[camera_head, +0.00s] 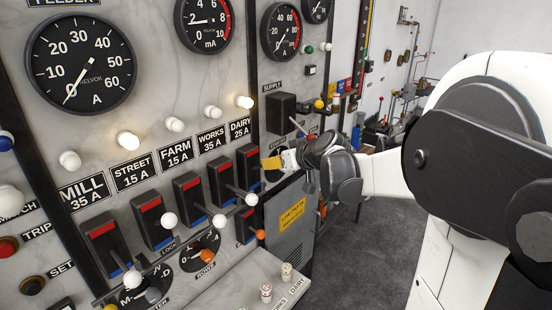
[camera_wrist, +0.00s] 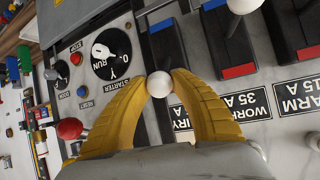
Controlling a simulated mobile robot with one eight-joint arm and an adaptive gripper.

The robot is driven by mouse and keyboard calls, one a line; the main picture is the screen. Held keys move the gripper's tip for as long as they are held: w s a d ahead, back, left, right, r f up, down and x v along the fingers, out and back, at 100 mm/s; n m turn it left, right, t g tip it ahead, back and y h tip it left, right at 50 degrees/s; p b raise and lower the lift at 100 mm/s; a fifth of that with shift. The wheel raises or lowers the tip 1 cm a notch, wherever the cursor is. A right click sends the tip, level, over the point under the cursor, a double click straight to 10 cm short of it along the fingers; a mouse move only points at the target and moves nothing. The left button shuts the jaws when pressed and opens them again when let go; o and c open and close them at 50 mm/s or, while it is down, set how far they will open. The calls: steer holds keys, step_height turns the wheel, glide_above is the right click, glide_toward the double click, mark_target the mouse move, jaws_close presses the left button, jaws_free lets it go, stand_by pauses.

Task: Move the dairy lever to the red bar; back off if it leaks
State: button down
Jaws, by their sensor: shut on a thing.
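My gripper (camera_head: 272,163) reaches in from the right to the dairy switch (camera_head: 247,165), at the right end of the lever row under the DAIRY 25 A label (camera_head: 240,129). In the wrist view, my yellow fingers (camera_wrist: 160,84) are closed on the white ball knob of the dairy lever (camera_wrist: 160,86). A red bar (camera_head: 252,154) shows on the dairy switch. The lever's rod is mostly hidden by my fingers, so its exact angle is hard to tell. No leak is visible.
The neighbouring works knob (camera_head: 251,199) and farm knob (camera_head: 219,221) stick out close by on the left. An orange knob (camera_head: 260,234) sits below. A yellow notice (camera_head: 292,214) is on the cabinet below my gripper. Open floor (camera_head: 365,260) lies to the right.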

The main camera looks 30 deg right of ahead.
steer(key=shift+w+a+r+g+p, duration=0.1)
steer(key=shift+w+r+g+p, duration=0.1)
steer(key=shift+r+g+p, duration=0.25)
steer(key=c, duration=1)
jaws_free()
steer(key=shift+c, duration=0.2)
steer(key=v, duration=1.2)
steer(key=shift+w, duration=0.1)
